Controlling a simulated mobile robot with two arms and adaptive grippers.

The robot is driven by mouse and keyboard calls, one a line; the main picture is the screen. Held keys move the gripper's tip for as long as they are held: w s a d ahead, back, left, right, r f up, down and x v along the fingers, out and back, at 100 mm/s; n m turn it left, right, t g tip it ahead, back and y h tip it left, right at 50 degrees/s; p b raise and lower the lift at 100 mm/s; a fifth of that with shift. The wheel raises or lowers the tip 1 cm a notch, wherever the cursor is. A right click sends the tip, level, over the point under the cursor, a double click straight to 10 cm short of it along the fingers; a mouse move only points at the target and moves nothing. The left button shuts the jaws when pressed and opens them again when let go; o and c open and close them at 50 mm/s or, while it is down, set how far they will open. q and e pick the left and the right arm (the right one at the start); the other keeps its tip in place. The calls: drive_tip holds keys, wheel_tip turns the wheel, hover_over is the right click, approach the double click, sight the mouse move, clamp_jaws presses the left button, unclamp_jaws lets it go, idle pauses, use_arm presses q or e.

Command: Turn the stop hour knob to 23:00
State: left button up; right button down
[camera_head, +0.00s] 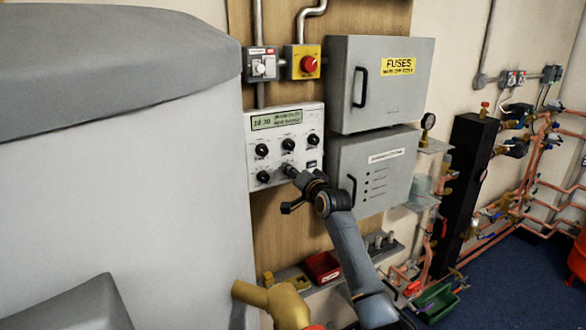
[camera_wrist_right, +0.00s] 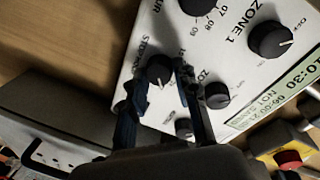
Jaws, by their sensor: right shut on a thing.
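The white control panel (camera_head: 284,157) hangs on the wooden board, with several black knobs and a small display (camera_head: 276,119). My right gripper (camera_head: 291,172) reaches the lower row from below right and hides much of the middle knob there. In the right wrist view, the fingers of my right gripper (camera_wrist_right: 163,76) stand on both sides of a black knob (camera_wrist_right: 159,69), shut on it. The label beside this knob starts with "STO"; its pointer setting is hard to read. The display (camera_wrist_right: 270,108) shows 10:30 above smaller text. My left gripper is not in view.
A yellow switch box with a red knob (camera_head: 308,64) and a grey switch (camera_head: 261,65) sit above the panel. Grey boxes (camera_head: 380,85) stand close on the right. A red tray (camera_head: 322,267) lies below.

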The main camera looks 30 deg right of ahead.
drive_tip(key=shift+r+m+p, duration=0.1)
drive_tip(key=shift+m+p, duration=0.25)
drive_tip(key=shift+m, duration=0.25)
drive_tip(key=c, duration=1)
unclamp_jaws()
drive_tip(key=shift+s, duration=0.1)
drive_tip(key=s, duration=0.4)
drive_tip(key=s+a, duration=0.1)
drive_tip(key=s, duration=0.2)
drive_tip(key=s+r, duration=0.1)
drive_tip(key=s, duration=0.3)
drive_tip(key=shift+s+a+r, duration=0.1)
drive_tip(key=shift+s+a, duration=0.05)
drive_tip(key=shift+s, duration=0.2)
